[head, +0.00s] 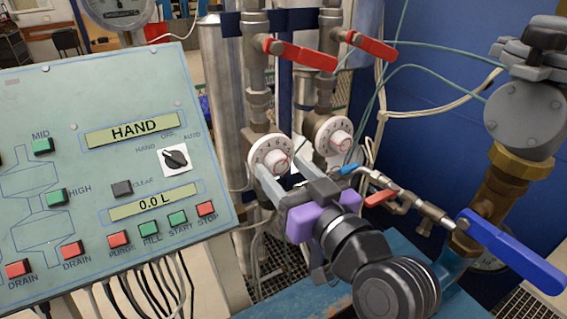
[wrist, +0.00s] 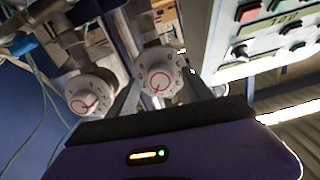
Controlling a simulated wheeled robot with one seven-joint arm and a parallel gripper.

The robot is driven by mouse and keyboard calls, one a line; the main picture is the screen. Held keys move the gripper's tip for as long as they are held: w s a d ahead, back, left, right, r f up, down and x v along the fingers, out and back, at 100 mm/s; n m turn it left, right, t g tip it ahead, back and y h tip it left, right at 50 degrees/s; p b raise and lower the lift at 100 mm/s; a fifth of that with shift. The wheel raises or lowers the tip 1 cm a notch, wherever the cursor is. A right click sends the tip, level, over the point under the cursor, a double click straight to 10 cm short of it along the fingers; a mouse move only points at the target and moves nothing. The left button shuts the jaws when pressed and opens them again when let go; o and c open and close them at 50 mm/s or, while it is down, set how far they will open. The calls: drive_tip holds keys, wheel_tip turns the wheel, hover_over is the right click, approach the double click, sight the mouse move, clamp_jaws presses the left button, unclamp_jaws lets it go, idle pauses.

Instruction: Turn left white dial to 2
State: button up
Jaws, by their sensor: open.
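The left white dial (head: 268,151) has a numbered rim and a pale centre knob with a red mark, on a grey pipe valve. The right white dial (head: 334,137) sits beside it. My gripper (head: 281,162) is open and reaches toward the left dial, with one finger at its lower left and one at its right. In the wrist view, the left dial (wrist: 158,74) appears between the finger tips and the right dial (wrist: 90,92) lies to its left. I cannot tell whether the fingers touch the dial. The number at its pointer is too small to read.
A control panel (head: 105,195) with buttons and a HAND display stands at the left. Red lever handles (head: 300,54) are above the dials. A small blue-handled valve (head: 347,171) and a red lever (head: 381,198) lie close right of my gripper. A large blue lever (head: 510,250) is at the right.

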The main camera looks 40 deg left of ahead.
drive_tip(key=shift+w+a, duration=0.2)
drive_tip(key=shift+a, duration=0.15)
clamp_jaws()
drive_tip(key=shift+f+n+b, duration=0.15)
drive_tip(key=shift+n+b, duration=0.15)
drive_tip(key=shift+b, duration=0.2)
